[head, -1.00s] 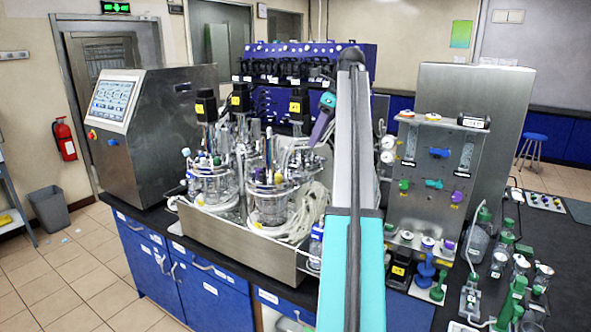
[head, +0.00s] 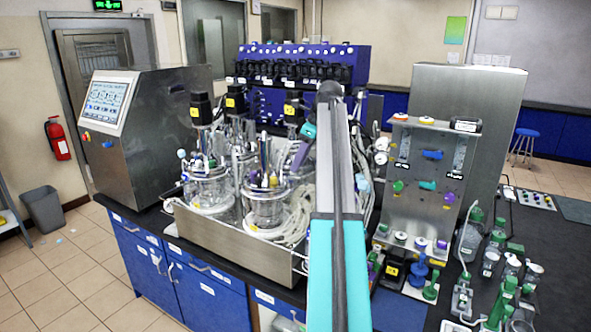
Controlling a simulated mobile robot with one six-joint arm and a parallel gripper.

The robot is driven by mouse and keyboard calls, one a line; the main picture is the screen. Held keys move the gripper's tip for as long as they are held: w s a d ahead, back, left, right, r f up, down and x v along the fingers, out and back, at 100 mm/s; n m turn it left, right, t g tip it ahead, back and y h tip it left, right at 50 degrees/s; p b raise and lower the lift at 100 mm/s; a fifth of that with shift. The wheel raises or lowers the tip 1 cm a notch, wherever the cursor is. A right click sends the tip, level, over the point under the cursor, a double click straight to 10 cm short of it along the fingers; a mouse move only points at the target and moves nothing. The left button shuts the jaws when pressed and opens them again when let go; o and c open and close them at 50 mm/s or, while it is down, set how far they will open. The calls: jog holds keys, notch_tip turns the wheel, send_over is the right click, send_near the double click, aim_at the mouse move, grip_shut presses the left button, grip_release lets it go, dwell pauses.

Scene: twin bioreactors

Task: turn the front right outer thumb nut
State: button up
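Two glass bioreactor vessels stand in a steel tray (head: 225,240). The right vessel (head: 266,208) is nearer the arm, and the left vessel (head: 208,192) is beside it. Both have crowded metal head plates with ports and tubing. The thumb nuts are too small to tell apart, so I cannot pick out the front right outer one. My arm rises from the bottom, bends at the top and comes down toward the right vessel's head. My gripper (head: 294,167) is small and partly lost among the fittings above that vessel. Its opening, and any contact, cannot be made out.
Black motors (head: 201,108) stand above the vessels. Pale looped tubing (head: 300,215) lies right of the right vessel. A steel panel with coloured knobs (head: 425,180) stands to the right. Green-capped bottles (head: 495,240) crowd the right bench. A blue pump rack (head: 300,65) stands behind.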

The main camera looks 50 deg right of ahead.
aim_at(291, 178)
jog(key=shift+p+x, duration=0.85)
jog(key=shift+x, duration=1.8)
